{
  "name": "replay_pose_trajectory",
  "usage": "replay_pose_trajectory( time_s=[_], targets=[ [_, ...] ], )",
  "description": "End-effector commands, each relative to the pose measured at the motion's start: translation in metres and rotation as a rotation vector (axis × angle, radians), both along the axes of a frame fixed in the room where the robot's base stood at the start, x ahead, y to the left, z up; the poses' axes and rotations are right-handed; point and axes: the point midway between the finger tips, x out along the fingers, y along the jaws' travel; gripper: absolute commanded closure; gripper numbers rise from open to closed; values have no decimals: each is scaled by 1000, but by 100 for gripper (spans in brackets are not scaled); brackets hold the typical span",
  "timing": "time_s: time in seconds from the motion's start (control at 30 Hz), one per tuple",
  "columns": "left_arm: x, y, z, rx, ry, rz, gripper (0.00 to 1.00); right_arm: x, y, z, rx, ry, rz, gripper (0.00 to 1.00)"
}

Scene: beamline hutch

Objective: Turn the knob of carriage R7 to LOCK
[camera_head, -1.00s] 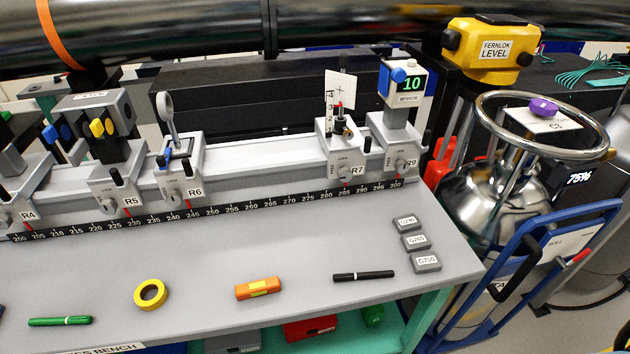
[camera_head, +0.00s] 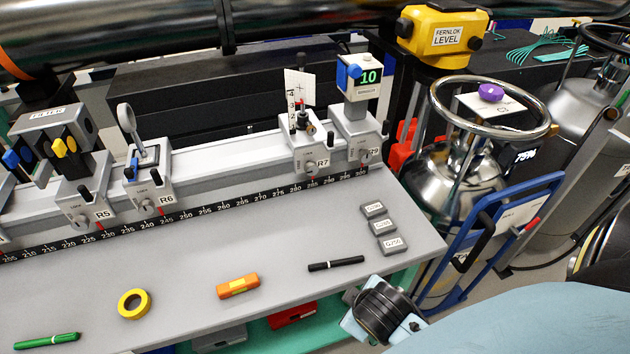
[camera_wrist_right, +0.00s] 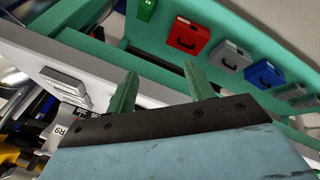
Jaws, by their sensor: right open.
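Carriage R7 (camera_head: 299,148) stands on the bench rail near the 285 mark in the head view, just left of carriage R9 (camera_head: 357,140). It carries a white target card with a cross and a small post. Its knob (camera_head: 312,168) is on the front face, beside FREE and LOCK lettering; I cannot tell which way it points. My right gripper (camera_wrist_right: 161,88) is open and empty in the right wrist view, its two green fingers apart near the bench edge, away from the knob. In the head view my right arm enters at lower right. My left gripper is not in view.
Carriages R6 (camera_head: 146,190) and R5 (camera_head: 84,207) stand farther left. A black marker (camera_head: 336,264), orange block (camera_head: 238,286), yellow tape (camera_head: 134,304) and several grey blocks (camera_head: 383,227) lie on the benchtop. A dewar (camera_head: 460,180) with a blue trolley stands right of the bench.

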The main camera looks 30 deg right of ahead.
Motion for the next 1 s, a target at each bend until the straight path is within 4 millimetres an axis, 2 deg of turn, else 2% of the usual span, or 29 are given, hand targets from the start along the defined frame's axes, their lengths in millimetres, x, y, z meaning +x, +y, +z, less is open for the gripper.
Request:
replay_pose_trajectory(
  time_s=[0.03,0.1,0.37,0.53,0.67,0.8,0.9,1.0],
  targets=[
    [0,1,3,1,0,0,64,1,-3,19,-15,-18,-1,47],
    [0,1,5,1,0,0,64,8,-16,39,-103,-54,33,47],
    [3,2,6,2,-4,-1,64,48,-63,70,-557,-144,263,47],
    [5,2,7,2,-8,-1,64,82,-85,103,-1005,-149,509,47],
    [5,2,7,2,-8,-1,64,113,-83,116,-1430,-82,794,47],
    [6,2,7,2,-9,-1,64,136,-66,117,-1806,27,1077,47],
    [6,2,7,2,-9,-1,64,146,-55,111,-1986,98,1226,47],
    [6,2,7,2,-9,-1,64,151,-47,106,-2094,146,1320,47]
  ],
)
